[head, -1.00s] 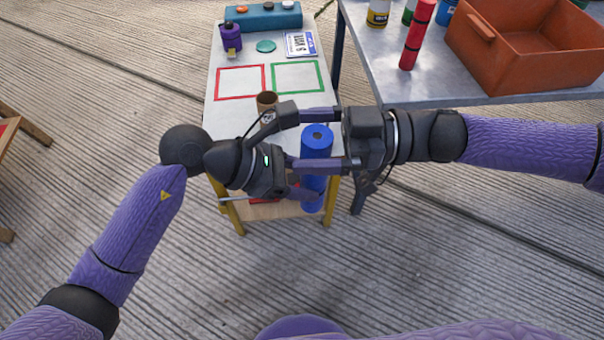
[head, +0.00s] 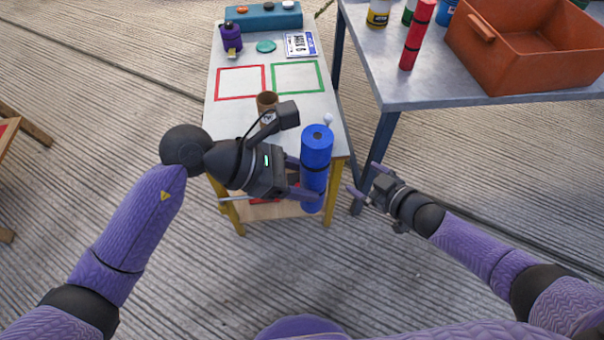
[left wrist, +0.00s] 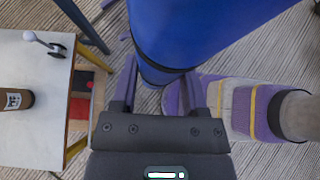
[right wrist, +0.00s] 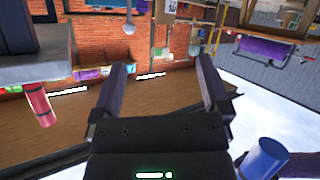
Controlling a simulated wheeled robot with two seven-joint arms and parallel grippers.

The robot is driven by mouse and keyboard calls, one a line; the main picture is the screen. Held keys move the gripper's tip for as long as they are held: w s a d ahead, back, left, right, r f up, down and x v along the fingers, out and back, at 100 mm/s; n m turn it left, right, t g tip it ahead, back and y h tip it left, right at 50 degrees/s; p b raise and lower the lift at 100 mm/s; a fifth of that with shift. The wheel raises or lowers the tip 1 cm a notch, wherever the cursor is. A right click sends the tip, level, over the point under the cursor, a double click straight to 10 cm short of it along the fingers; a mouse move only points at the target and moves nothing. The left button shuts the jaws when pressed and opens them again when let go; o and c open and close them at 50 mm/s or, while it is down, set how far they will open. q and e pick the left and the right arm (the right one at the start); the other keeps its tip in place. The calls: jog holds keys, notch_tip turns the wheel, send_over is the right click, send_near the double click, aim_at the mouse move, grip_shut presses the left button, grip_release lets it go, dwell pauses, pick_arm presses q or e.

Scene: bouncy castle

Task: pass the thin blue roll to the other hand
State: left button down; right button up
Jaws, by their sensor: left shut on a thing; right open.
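The thin blue roll (head: 316,165) stands upright in the air in front of the small white table's near right corner. My left gripper (head: 312,190) is shut on its lower part, coming from the left. In the left wrist view the blue roll (left wrist: 200,30) fills the top, between and beyond the fingers (left wrist: 165,88). My right gripper (head: 364,180) is open and empty, to the right of the roll and apart from it. In the right wrist view the open fingers (right wrist: 160,85) have nothing between them, and the roll's end (right wrist: 265,158) shows at the lower right.
The white table (head: 235,110) bears red and green outlined squares, a brown cardboard tube (head: 267,102) and a purple-capped item (head: 230,36). A grey table (head: 375,60) at the right holds a red roll (head: 415,40) and an orange crate (head: 520,70). Open floor lies in front.

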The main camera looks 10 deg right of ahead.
jog(key=s+d+f+m+g+h, duration=0.2)
jog(key=s+f+g+h, duration=0.1)
jog(key=s+f, duration=0.65)
jog(key=s+d+f+m+g+h, duration=0.2)
jog(key=s+f+g+h, duration=0.1)
jog(key=s+f, duration=0.6)
jog(key=s+f+g, duration=0.1)
jog(key=s+g, duration=0.2)
jog(key=s, duration=0.9)
jog(key=s+a+f+m+g+h, duration=0.1)
jog(key=s+g, duration=0.2)
jog(key=s, duration=0.9)
jog(key=shift+s+f+m+h, duration=0.3)
jog(key=shift+s+f, duration=0.05)
